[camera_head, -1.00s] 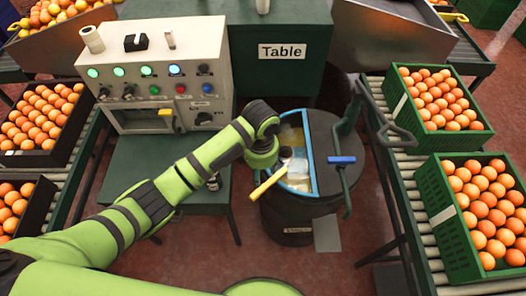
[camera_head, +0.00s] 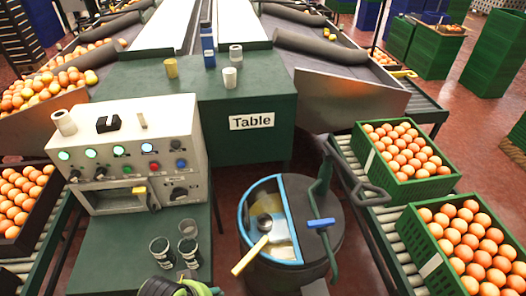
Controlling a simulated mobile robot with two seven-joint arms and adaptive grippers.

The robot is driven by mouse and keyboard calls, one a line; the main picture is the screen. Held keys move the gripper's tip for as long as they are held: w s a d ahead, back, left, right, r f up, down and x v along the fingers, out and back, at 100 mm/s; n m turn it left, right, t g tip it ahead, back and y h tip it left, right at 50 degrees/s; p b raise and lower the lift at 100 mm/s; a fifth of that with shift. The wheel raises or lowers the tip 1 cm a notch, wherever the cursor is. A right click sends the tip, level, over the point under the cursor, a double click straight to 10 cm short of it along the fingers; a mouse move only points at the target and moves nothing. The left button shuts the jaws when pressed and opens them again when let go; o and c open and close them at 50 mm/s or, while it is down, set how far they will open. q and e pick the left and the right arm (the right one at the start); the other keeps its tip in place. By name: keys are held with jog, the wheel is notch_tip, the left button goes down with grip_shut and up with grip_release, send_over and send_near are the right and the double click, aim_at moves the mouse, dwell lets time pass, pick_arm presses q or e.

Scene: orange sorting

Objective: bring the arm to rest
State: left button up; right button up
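Only a small dark-and-green part of my arm (camera_head: 182,288) shows at the bottom edge, left of the middle. The arm part is just below several clear cups (camera_head: 188,248) on the green stand (camera_head: 120,255) in front of the control machine. The round dark bin (camera_head: 325,240) with a blue-rimmed opening is to its right, apart from it. A yellow-handled tool (camera_head: 250,256) leans at the bin's opening. My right arm and gripper are out of view.
The control machine (camera_head: 128,150) stands at left, with the green table (camera_head: 250,150) behind. Green crates of oranges (camera_head: 405,190) (camera_head: 428,268) sit on the right roller conveyor. A dark crate of oranges (camera_head: 42,222) is at far left. The space above the bin is clear.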

pick_arm(q)
jog(key=s+a+r+n+y, duration=0.1)
jog(key=s+a+r+y, duration=0.1)
jog(key=s+a, duration=0.4)
jog(key=s+f+x, duration=0.1)
jog(key=s+x, duration=0.2)
jog(key=x, duration=0.8)
jog(key=s+x, duration=0.2)
jog(key=x, duration=0.9)
jog(key=s+a+f+g, duration=0.1)
jog(key=s+a+f, duration=0.2)
jog(key=s+f, duration=1.2)
jog(key=shift+s+a+f+g+b, duration=0.25)
jog(key=shift+s+g+b, duration=0.15)
jog(key=shift+s, duration=0.7)
